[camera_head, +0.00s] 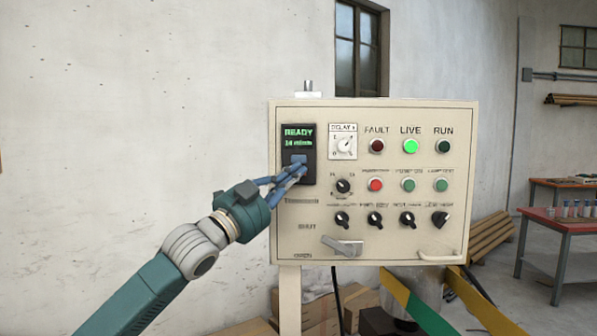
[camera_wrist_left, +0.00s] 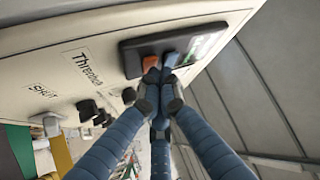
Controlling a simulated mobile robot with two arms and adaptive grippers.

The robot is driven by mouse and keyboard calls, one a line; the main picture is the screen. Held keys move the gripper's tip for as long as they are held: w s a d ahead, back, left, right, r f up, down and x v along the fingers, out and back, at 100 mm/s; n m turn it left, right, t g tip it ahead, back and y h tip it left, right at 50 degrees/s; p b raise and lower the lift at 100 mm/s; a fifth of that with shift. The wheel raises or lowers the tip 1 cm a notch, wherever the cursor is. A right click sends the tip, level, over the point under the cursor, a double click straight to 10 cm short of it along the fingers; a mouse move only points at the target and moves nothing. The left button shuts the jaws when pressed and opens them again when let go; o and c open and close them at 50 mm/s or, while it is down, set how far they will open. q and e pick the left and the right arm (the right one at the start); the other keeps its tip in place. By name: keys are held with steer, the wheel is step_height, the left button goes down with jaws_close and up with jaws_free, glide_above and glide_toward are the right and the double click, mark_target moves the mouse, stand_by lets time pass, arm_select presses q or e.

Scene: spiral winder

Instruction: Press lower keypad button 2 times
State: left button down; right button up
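The dark keypad module (camera_head: 309,181) sits at the upper left of the beige control panel, with a green "READY" display (camera_head: 298,136) at its top. A blue upper button (camera_head: 298,159) shows below the display. In the left wrist view an orange button (camera_wrist_left: 149,63) lies farther from the display than the blue one (camera_wrist_left: 170,59); I take it as the lower keypad button. In the head view my fingers hide it. My left gripper (camera_head: 303,170) is shut and empty, its blue fingertips together right at the keypad (camera_wrist_left: 131,56). Whether they touch a button I cannot tell. My right gripper is not in view.
The panel (camera_head: 375,250) also bears a delay dial (camera_head: 344,145), lamps, push buttons and several black selector knobs right of and below the keypad. A metal handle (camera_head: 342,246) sticks out at the lower left. Wall and space left of the panel are clear.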

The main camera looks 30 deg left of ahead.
arm_select(q)
steer(key=shift+w+a, duration=0.1)
stand_by(0.5)
steer(key=shift+s+d+b, duration=0.4)
steer(key=shift+s+b, duration=0.15)
steer(key=shift+s, duration=0.1)
steer(key=s+d+b, duration=0.1)
steer(key=s+b, duration=0.1)
steer(key=s+d+b, duration=0.1)
steer(key=s, duration=0.1)
steer(key=shift+s+d, duration=0.1)
steer(key=shift+d, duration=0.25)
